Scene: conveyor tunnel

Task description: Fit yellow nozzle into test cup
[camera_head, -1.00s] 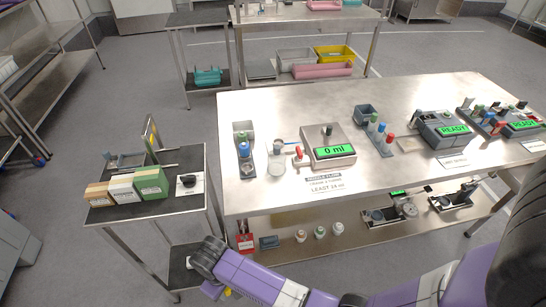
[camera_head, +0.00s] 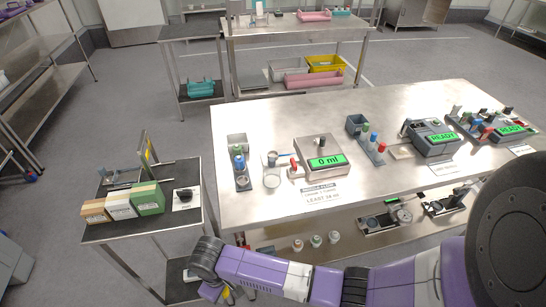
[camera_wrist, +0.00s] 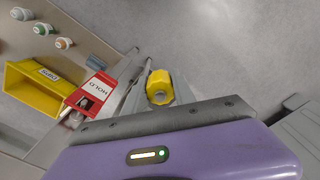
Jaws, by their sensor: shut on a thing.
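My gripper (camera_head: 216,292) is low at the bottom of the head view, in front of the steel bench's near left corner. A bit of yellow also shows at the gripper in the head view. On the bench a clear round cup (camera_head: 272,181), which looks like the test cup, stands left of a flow station (camera_head: 322,160) reading 0 ml. The nozzle is well apart from it, below bench-top height.
A side cart (camera_head: 186,222) with several boxes stands left of the bench (camera_head: 240,205). In the wrist view a yellow bin (camera_wrist: 38,92) and a red HOLD box (camera_wrist: 92,92) are left of the nozzle. A rack of coloured pieces (camera_head: 239,170) stands near the cup. Bare floor shows ahead.

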